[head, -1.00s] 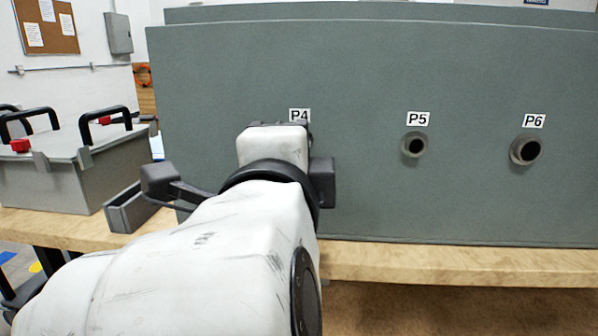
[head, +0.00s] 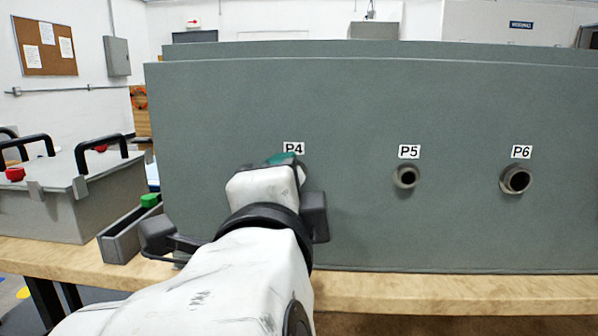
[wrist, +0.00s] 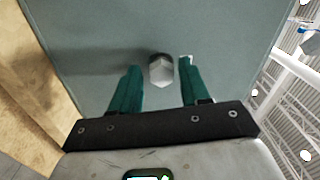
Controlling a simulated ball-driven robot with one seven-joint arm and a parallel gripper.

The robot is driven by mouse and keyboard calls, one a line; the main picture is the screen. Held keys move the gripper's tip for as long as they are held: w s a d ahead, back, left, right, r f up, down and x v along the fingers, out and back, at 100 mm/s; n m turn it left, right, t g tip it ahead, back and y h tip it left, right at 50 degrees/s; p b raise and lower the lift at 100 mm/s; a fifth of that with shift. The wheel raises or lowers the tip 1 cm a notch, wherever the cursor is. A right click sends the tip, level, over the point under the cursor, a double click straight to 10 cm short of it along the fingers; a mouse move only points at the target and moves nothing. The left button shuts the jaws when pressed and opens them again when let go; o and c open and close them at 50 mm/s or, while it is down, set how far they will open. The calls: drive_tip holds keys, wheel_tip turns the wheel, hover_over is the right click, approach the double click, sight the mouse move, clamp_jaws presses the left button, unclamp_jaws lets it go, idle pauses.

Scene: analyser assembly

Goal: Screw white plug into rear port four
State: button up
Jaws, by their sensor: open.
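The grey panel (head: 350,105) carries the label P4 (head: 293,148); my wrist and gripper hide the port below it in the head view. In the wrist view a pale grey-white plug with a faceted head (wrist: 161,70) stands against the panel (wrist: 100,50), near a partly seen white label. My gripper (wrist: 156,78) is open, with one green finger on each side of the plug and a visible gap to both. In the head view only a bit of green on my gripper (head: 283,158) shows. How deep the plug sits cannot be told.
Open ports P5 (head: 407,177) and P6 (head: 516,180) lie to the right. At left, a narrow grey tray (head: 120,243) holds a green-topped item (head: 150,200). Beside it is a grey box (head: 75,205) with black handles. The wooden bench edge (head: 450,287) runs below the panel.

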drive_tip(key=n+p, duration=0.6)
drive_tip(key=n, duration=0.1)
drive_tip(key=n+p, duration=0.6)
drive_tip(key=n, duration=0.1)
drive_tip(key=n+p, duration=0.7)
drive_tip(key=n, duration=0.1)
drive_tip(key=shift+d+f, duration=0.2)
drive_tip(key=shift+d, duration=0.2)
drive_tip(key=shift+c, duration=0.3)
clamp_jaws()
